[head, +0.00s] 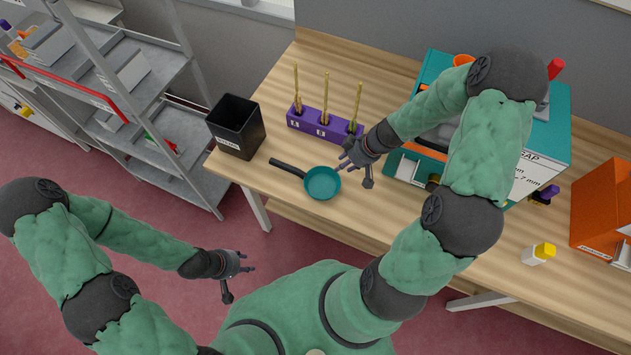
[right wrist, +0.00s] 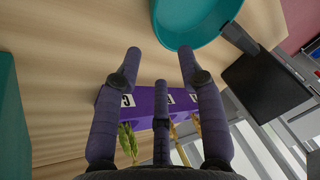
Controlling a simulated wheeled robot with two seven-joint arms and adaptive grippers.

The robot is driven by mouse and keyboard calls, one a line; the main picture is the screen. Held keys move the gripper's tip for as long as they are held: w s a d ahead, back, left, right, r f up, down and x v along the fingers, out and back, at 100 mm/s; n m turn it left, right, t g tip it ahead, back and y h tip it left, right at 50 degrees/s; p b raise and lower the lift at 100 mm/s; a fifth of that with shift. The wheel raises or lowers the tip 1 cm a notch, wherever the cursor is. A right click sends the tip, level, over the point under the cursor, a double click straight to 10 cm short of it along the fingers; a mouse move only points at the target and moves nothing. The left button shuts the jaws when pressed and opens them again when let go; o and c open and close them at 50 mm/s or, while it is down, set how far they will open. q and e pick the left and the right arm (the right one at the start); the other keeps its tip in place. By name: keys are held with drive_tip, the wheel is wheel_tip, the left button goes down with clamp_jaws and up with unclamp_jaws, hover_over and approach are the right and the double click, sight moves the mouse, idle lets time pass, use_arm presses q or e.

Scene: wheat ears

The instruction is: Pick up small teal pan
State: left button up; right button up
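The small teal pan (head: 321,184) lies flat near the front edge of the wooden table, its dark handle (head: 286,167) pointing up-left. In the right wrist view the teal pan (right wrist: 196,20) shows at the top, beyond the fingertips, partly cut off. My right gripper (head: 354,166) is just right of the pan in the head view, apart from the handle. Its fingers are spread and empty in the right wrist view (right wrist: 160,62). My left gripper (head: 236,276) is off the table above the floor, fingers spread, holding nothing.
A purple block (head: 322,124) holding wheat ears stands behind the pan. A black bin (head: 237,126) stands left of the handle. A teal box (head: 545,140) is right of my right gripper; an orange box (head: 603,205) is farther right. A grey shelf rack (head: 140,80) stands left.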

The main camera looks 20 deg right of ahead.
sight(330, 174)
drive_tip(key=shift+b+x, duration=0.55)
drive_tip(key=shift+x, duration=2.3)
drive_tip(key=shift+a, duration=0.15)
drive_tip(key=shift+r, duration=0.1)
clamp_jaws()
